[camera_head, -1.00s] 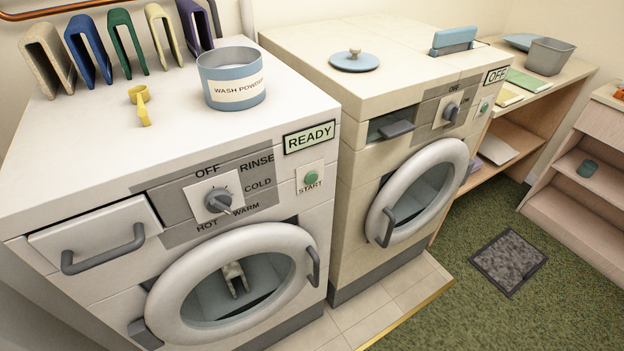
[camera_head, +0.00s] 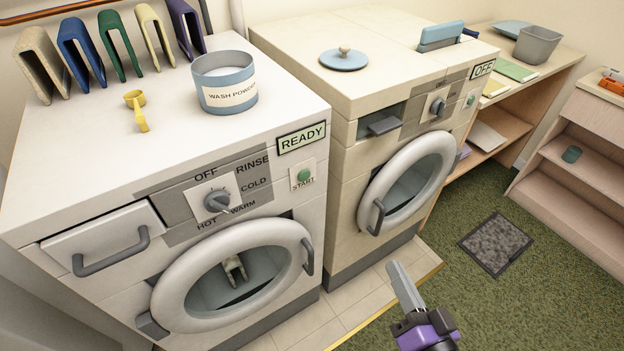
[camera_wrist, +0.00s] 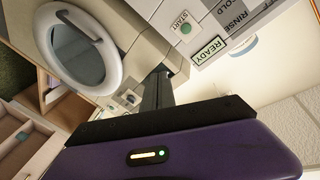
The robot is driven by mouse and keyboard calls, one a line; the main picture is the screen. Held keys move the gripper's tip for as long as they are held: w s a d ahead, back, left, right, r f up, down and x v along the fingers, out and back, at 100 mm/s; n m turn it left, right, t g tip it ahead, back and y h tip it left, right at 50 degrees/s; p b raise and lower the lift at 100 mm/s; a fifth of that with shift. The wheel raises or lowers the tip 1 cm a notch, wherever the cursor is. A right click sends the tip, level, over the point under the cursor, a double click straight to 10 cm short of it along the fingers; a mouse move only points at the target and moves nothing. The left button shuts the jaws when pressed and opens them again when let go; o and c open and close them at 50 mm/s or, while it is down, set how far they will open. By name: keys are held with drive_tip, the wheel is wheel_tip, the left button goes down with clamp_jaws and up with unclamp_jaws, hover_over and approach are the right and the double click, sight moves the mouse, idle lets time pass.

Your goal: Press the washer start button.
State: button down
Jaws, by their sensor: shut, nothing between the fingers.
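The washer (camera_head: 84,203) stands at the left with its display (camera_head: 302,138) reading READY. Its green round start button (camera_head: 304,175), labelled START, sits on a pale plate below the display. The dial (camera_head: 217,200) is left of the button, and the round door (camera_head: 165,290) is closed with a pale item visible inside. My gripper (camera_head: 403,272) is shut and empty, in front of the second machine, to the right of and below the button, and apart from it. In the wrist view the start button (camera_wrist: 186,29) shows beyond and above the closed fingers (camera_wrist: 158,82).
A second machine (camera_head: 345,190) with an OFF display (camera_head: 482,69) stands right of the washer. A wash powder tub (camera_head: 226,84), yellow scoop (camera_head: 137,110) and several upright coloured items are on the washer's top. A dark mat (camera_head: 496,244) lies on open green carpet.

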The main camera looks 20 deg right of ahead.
drive_tip(key=w+a+m+y, duration=0.2)
drive_tip(key=w+m, duration=0.1)
drive_tip(key=w, duration=0.3)
drive_tip(key=w+a+m+y+p, duration=0.1)
drive_tip(key=w+a+m+y, duration=0.2)
drive_tip(key=w+m, duration=0.1)
drive_tip(key=shift+w+r+y, duration=0.25)
drive_tip(key=shift+w+y, duration=0.05)
drive_tip(key=shift+w, duration=0.6)
drive_tip(key=p, duration=0.3)
approach(305, 177)
drive_tip(key=x, duration=0.5)
drive_tip(key=shift+w+a+r, duration=0.1)
drive_tip(key=shift+w, duration=0.05)
drive_tip(key=shift+w+a, duration=0.2)
drive_tip(key=shift+w, duration=0.5)
